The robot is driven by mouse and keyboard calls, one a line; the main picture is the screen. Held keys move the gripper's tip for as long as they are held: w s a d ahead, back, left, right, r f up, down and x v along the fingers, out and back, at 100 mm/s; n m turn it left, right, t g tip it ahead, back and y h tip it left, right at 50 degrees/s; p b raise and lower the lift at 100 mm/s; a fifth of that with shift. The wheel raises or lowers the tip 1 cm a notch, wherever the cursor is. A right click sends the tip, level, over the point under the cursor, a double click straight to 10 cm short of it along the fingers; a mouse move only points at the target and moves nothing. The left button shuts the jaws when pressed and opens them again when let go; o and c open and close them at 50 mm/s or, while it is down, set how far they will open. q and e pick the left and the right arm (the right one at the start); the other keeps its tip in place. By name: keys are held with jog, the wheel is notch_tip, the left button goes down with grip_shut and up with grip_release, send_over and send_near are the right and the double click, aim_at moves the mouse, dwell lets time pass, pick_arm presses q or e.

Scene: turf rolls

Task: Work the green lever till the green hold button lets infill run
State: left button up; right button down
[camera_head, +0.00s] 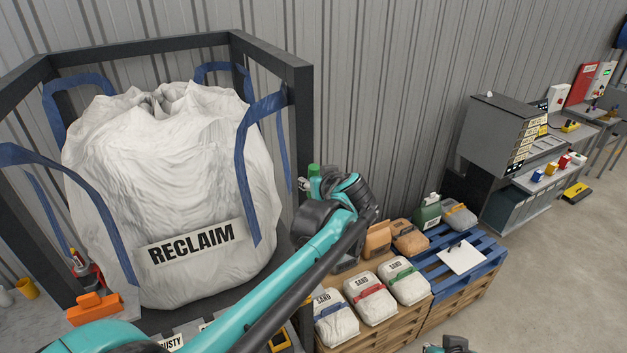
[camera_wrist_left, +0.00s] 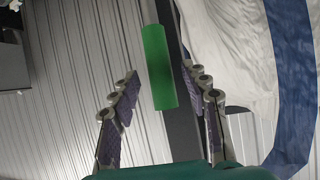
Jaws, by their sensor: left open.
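The green lever's grip (camera_wrist_left: 159,67) is a plain green cylinder in the left wrist view. It lies between the spread fingers of my left gripper (camera_wrist_left: 162,84), with a gap on both sides. In the head view a bit of green grip (camera_head: 313,170) shows beside the dark frame post, and my left gripper (camera_head: 306,184) is next to it, partly hidden by its own wrist. A small teal and dark piece at the bottom edge of the head view seems to be part of my right arm; its fingers cannot be made out. I cannot identify the green hold button.
A white RECLAIM bag (camera_head: 170,190) hangs in a dark frame (camera_head: 303,110) at left. Sand bags (camera_head: 368,298) lie on a wooden pallet, beside a blue pallet (camera_head: 485,262). A grey cabinet (camera_head: 500,130) and benches stand at right. Floor at far right is mostly clear.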

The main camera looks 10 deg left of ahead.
pick_arm(q)
jog(key=v, duration=0.9)
jog(key=shift+s+d+f, duration=0.15)
jog(key=c, duration=0.7)
jog(key=s+m, duration=0.1)
jog(key=m, duration=0.1)
jog(key=s+d+f+m+b, duration=0.1)
jog(key=m, duration=0.2)
jog(key=f+m+t+b, duration=0.1)
jog(key=m, duration=0.1)
jog(key=shift+s+d+f+m+y, duration=0.25)
jog(key=shift+s+d+m+y, duration=0.05)
jog(key=shift+s, duration=0.1)
grip_shut()
jog(key=s+d+f+m+t+b, duration=0.15)
jog(key=s+m, duration=0.25)
jog(key=m, duration=0.6)
jog(key=r+p+x, duration=0.2)
jog(key=x, duration=1.1)
jog(key=shift+w+a+y+p, duration=0.3)
jog(key=shift+a+y+p, duration=0.1)
jog(key=shift+a, duration=0.1)
